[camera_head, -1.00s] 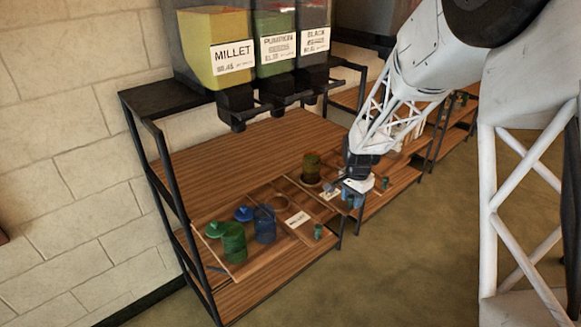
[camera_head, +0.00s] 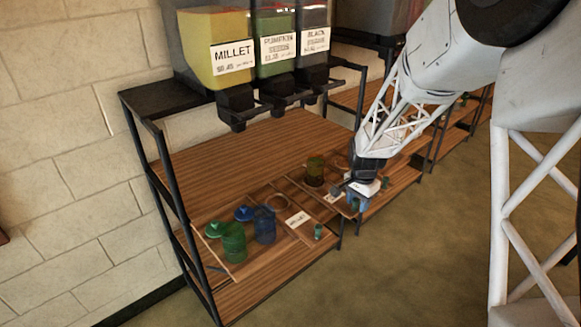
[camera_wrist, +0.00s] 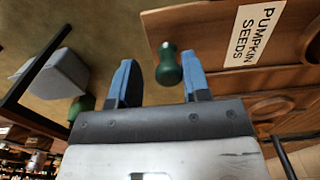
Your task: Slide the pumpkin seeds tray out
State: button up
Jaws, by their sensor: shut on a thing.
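The pumpkin seeds tray (camera_wrist: 205,30) is a wooden board with a white "PUMPKIN SEEDS" label (camera_wrist: 255,32) and a green knob (camera_wrist: 168,66) at its front edge. My gripper (camera_wrist: 158,59) has its two blue fingers on either side of this knob and is shut on it. In the head view my gripper (camera_head: 358,201) is at the front of the shelf, beside the tray's white label (camera_head: 335,196). The knob is hidden there by my fingers. An amber jar (camera_head: 315,171) stands on the tray.
Another green knob (camera_head: 385,183) is to the right. The floor in front (camera_head: 430,230) is clear.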

jog(key=shift+w+a, duration=0.2)
dwell(0.7)
jog(key=shift+r, duration=0.1)
jog(key=shift+r, duration=3.4)
jog(key=shift+s+r, duration=0.1)
